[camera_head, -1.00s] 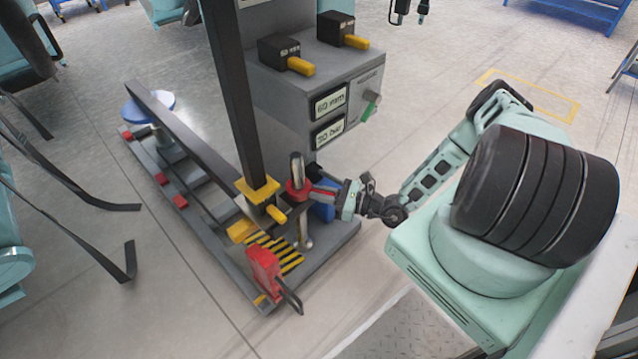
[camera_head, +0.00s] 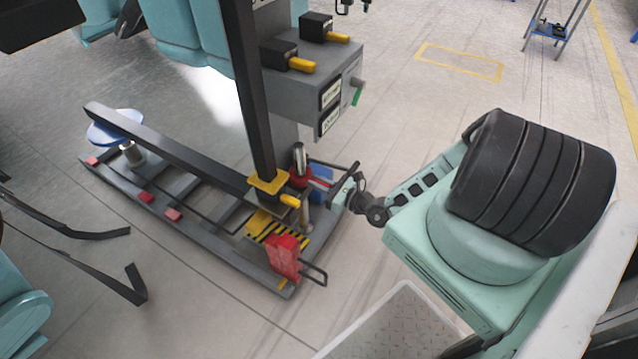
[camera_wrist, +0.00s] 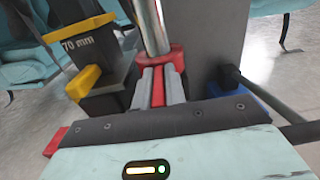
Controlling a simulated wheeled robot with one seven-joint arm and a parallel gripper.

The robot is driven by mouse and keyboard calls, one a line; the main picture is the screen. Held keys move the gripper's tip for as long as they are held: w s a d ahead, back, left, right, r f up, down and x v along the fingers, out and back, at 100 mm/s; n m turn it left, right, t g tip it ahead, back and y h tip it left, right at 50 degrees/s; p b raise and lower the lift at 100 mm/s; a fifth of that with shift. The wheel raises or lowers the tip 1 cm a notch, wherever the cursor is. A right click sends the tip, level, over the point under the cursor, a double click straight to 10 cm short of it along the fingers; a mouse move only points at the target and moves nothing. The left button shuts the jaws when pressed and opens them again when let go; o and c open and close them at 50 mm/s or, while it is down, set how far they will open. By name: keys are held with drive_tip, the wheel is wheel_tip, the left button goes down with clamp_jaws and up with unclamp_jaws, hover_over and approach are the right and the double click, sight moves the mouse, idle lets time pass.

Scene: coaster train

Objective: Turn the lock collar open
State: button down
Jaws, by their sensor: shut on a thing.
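The lock collar appears to be the red ring (camera_head: 300,179) around an upright silver cylinder (camera_head: 299,155), on the base frame right of the black post. In the wrist view the red collar (camera_wrist: 162,55) sits at the foot of the silver rod, with a red handle (camera_wrist: 158,88) pointing toward me. My gripper (camera_head: 328,186) reaches in from the right. Its two grey fingers (camera_wrist: 159,86) are shut on the red handle, one on each side. The far side of the collar is hidden.
A black post (camera_head: 247,90) with a yellow sleeve (camera_head: 268,182) stands just left. A grey box (camera_head: 318,95) with yellow levers is above and behind. A red block (camera_head: 284,258) with a bar stands in front. A blue part (camera_wrist: 228,82) lies right of my fingers.

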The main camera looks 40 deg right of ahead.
drive_tip(key=c, duration=1.4)
unclamp_jaws()
drive_tip(key=shift+c, duration=0.2)
drive_tip(key=p+v, duration=0.2)
drive_tip(key=v, duration=1.5)
drive_tip(key=shift+s, duration=0.15)
